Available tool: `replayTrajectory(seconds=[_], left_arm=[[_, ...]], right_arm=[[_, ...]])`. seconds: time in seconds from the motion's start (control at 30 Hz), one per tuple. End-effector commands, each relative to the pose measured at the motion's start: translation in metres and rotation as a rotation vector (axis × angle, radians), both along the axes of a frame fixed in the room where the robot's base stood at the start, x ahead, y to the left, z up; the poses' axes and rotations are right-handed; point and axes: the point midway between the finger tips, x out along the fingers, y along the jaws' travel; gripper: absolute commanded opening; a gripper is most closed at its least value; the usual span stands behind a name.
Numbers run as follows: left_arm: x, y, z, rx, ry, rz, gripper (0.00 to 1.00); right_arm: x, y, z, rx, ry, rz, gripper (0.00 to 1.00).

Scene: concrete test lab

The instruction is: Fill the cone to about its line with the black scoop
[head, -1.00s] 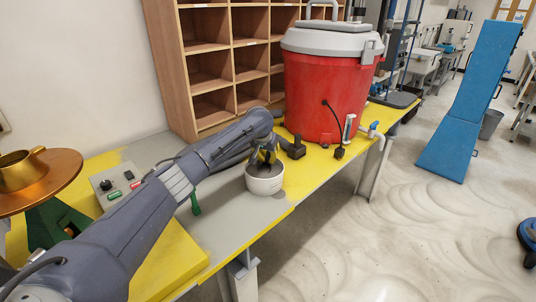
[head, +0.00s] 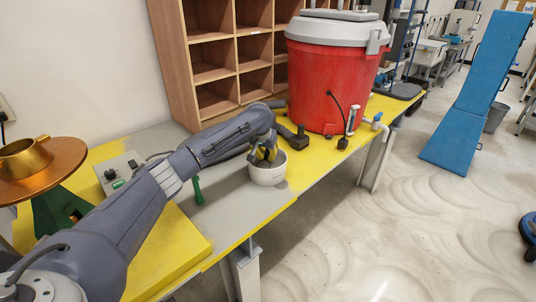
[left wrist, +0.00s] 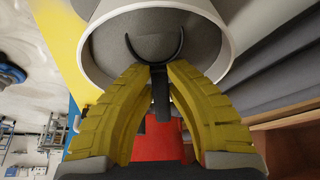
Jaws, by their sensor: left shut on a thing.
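The brass cone (head: 27,158) stands on a copper-coloured round plate (head: 62,172) over a green base at the left of the head view; its inside is not clear from here. A white bowl (head: 268,176) stands near the table's front edge. My left gripper (head: 264,154) is at the bowl's mouth. In the left wrist view its yellow fingers are shut on the handle of the black scoop (left wrist: 160,95). The scoop's curved end is inside the bowl, against grey material (left wrist: 195,48). How much it holds cannot be told. My right gripper is not in view.
A control box (head: 121,173) and a green-handled tool (head: 197,190) are between the cone and the bowl. A large red drum (head: 325,80) with a tap stands behind to the right. Wooden shelves (head: 215,60) back the table (head: 232,208). My left arm crosses over the table.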

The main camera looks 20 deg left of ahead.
Motion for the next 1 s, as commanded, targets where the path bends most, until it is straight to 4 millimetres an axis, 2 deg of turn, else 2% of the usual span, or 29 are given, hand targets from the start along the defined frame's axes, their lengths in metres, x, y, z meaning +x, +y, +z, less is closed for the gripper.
replayTrajectory(seconds=[0.33, 1.0], left_arm=[[0.014, -0.001, 0.013, -0.016, 0.128, -0.001, 0.00], [0.025, 0.000, 0.049, -0.036, 0.345, 0.001, 0.00]], right_arm=[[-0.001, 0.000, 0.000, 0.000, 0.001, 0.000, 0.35], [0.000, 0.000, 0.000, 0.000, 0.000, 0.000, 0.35]])
